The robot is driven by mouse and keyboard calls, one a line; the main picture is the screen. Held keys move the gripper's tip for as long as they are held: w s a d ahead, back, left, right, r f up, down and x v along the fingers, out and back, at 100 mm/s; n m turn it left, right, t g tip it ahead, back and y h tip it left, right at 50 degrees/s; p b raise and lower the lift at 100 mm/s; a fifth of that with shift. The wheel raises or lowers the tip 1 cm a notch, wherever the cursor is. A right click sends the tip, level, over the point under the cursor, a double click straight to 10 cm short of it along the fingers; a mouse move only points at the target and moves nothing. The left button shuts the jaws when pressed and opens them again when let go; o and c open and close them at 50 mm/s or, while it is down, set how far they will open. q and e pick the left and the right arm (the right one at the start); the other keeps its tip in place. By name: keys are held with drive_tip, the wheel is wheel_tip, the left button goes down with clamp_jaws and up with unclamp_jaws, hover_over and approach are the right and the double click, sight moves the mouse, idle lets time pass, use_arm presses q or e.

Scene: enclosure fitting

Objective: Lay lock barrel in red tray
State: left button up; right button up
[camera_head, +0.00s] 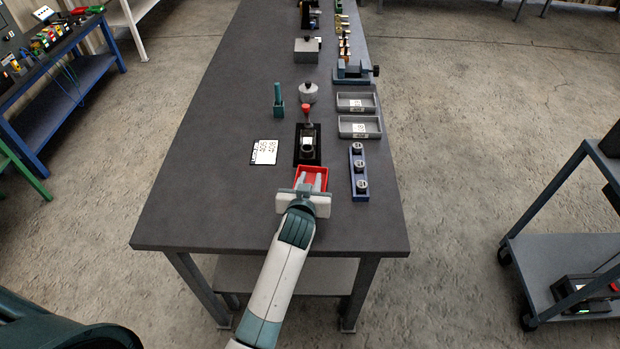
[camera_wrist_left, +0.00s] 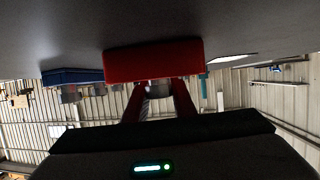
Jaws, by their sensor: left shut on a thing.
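The red tray (camera_head: 321,172) lies near the front of the dark table, and its red outer wall (camera_wrist_left: 155,62) shows in the left wrist view. My left gripper (camera_head: 308,186) is at the near side of the tray, its fingers reaching over it. In the left wrist view the fingers (camera_wrist_left: 160,95) are close together, with a small greyish piece between them, which I take to be the lock barrel (camera_wrist_left: 159,89). It is mostly hidden by the fingers and blurred. I cannot tell whether it touches the tray floor. My right gripper is not in view.
Just behind the tray stands a black fixture (camera_head: 307,155) with a red-knobbed lever (camera_head: 305,108). To the right are a blue block (camera_head: 358,178) with three round grey pieces and two grey trays (camera_head: 360,127). A white printed card (camera_head: 264,152) lies left. The table's left front is clear.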

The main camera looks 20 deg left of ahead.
use_arm(q)
drive_tip(key=shift+f, duration=0.2)
drive_tip(key=o, duration=1.1)
drive_tip(key=shift+c, duration=0.2)
drive_tip(key=shift+r, duration=0.1)
